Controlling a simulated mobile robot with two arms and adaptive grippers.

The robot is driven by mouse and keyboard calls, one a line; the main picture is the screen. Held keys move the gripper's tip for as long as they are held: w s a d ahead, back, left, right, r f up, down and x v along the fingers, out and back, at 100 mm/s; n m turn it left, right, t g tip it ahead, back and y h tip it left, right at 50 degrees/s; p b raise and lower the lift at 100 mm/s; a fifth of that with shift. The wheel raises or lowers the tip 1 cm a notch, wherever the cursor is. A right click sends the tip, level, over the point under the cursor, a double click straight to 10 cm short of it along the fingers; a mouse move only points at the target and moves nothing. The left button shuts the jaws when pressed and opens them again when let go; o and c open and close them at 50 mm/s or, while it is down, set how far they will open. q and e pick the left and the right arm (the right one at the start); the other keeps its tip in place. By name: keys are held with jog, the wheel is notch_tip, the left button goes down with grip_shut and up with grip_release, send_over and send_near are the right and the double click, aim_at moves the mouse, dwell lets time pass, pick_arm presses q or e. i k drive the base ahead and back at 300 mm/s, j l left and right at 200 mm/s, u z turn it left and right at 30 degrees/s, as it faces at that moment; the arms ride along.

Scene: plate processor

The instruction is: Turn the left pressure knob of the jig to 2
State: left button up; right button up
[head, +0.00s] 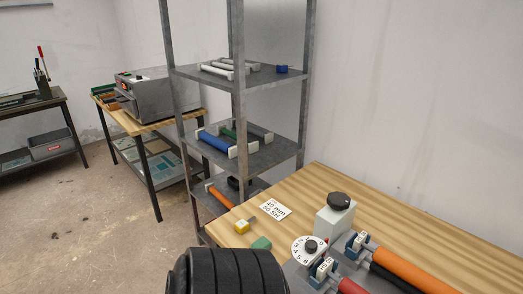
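The jig (297,270) is at the bottom right of the head view, on the wooden table, partly cut off by the frame. At its left end is a round white numbered dial (298,255) with a small black knob (311,246) in its middle. The knob's exact setting is too small to read. A pale block (334,222) behind it carries a larger black knob (339,199). Orange (400,267), red and black rollers run to the right from small numbered blocks (357,241). Neither of my grippers is identifiable in view.
A card (273,209) reading "40 mm 50 SH" lies on the table (325,180), near a yellow item (241,227) and a green item (261,244). A black ribbed shape (228,273) blocks the bottom centre. A metal shelf (240,152) with rollers stands behind.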

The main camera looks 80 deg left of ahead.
aim_at(305, 251)
jog(key=u, duration=1.9)
jog(key=k+l+u, duration=0.3)
jog(key=l, duration=0.1)
